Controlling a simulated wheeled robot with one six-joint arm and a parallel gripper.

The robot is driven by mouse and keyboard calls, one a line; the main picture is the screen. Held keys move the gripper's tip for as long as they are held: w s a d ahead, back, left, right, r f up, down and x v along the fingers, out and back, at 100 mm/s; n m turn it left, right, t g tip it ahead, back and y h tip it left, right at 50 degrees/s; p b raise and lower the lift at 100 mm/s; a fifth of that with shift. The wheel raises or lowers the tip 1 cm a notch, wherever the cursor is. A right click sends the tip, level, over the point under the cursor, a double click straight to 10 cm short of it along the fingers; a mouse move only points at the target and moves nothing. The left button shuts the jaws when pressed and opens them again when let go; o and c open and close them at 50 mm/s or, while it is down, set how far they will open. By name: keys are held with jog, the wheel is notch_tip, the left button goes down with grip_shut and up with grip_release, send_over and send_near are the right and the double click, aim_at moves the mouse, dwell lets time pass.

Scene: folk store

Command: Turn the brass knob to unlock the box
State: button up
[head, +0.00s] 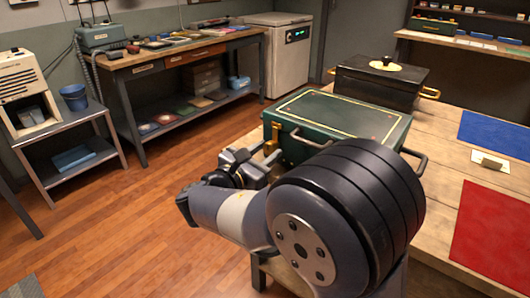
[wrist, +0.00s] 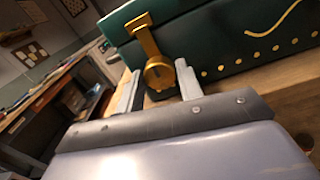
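The green box (head: 335,122) with a yellow line on its lid stands shut on the wooden table. A brass hasp (wrist: 145,36) runs down its front, and it also shows in the head view (head: 274,134). The round brass knob (wrist: 158,72) is at the hasp's lower end. My gripper (wrist: 159,76) is open, with one finger on each side of the knob in the wrist view. I cannot tell whether the fingers touch it. In the head view my gripper (head: 255,163) is at the box's left front corner, and my arm hides the knob and part of the box front.
A black chest (head: 350,85) with brass handles stands behind the green box. Open wooden floor (head: 130,215) is at the left.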

jog(key=c, duration=0.5)
jog(key=shift+m+b, duration=0.35)
jog(key=shift+m, duration=0.05)
jog(key=m+b, duration=0.2)
jog(key=m, duration=0.1)
jog(key=shift+f, duration=0.2)
jog(key=m+b, duration=0.4)
jog(key=shift+m, duration=0.3)
jog(key=m+b, duration=0.5)
jog(key=shift+f, duration=0.15)
jog(key=m+b, duration=0.3)
jog(key=m, duration=0.1)
jog(key=shift+m+h+b, duration=0.3)
jog(key=shift+m+h, duration=0.1)
jog(key=shift+r, duration=0.25)
